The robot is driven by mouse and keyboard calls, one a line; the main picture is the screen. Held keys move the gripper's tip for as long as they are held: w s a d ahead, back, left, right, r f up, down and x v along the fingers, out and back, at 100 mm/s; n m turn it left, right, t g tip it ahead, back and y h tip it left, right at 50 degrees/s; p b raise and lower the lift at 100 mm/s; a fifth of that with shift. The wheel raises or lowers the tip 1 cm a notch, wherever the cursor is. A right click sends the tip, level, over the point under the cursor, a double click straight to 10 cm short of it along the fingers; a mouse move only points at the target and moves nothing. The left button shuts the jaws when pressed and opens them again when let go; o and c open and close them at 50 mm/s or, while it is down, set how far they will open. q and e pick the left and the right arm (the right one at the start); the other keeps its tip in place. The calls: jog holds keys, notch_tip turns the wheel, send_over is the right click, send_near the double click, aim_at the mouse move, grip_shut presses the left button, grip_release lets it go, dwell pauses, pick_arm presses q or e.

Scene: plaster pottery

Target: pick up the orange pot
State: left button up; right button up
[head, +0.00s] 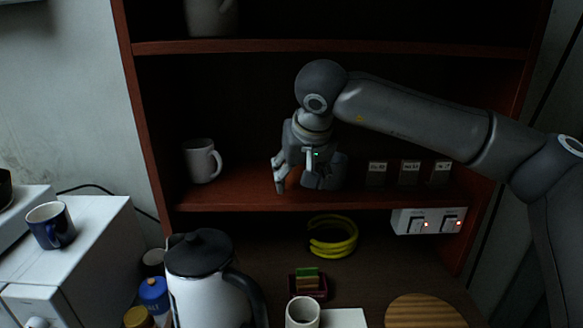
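No orange pot can be made out in the head view. My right arm comes in from the right, and its gripper (300,180) points down over the middle shelf (240,190) of the red-brown shelf unit. One finger shows at the left; a dark grey shape beside it on the right may be the other finger or something behind it. I cannot tell whether the gripper is open or shut, or whether it touches anything. My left gripper is not in view.
A white mug (201,162) stands left of my gripper, and small labelled boxes (409,172) stand right. Below are a kettle (207,285), yellow rings (333,236), a pale cup (302,313), a round wooden board (425,312) and switches (428,221). A blue mug (50,225) stands left.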

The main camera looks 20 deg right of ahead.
aim_at(295, 169)
jog(key=w, duration=0.2)
jog(key=w+p, duration=0.1)
jog(key=shift+w+d, duration=0.2)
jog(key=shift+w, duration=0.4)
jog(key=shift+w+d+r+p, duration=0.1)
jog(key=shift+w+r+p, duration=0.05)
jog(key=shift+w+p, duration=0.75)
jog(key=p+x, duration=0.1)
jog(key=x, duration=0.2)
jog(key=shift+w+p, duration=0.3)
jog(key=shift+w+d+f, duration=0.1)
jog(key=shift+f, duration=0.1)
jog(key=shift+c, duration=0.3)
jog(key=c, duration=0.7)
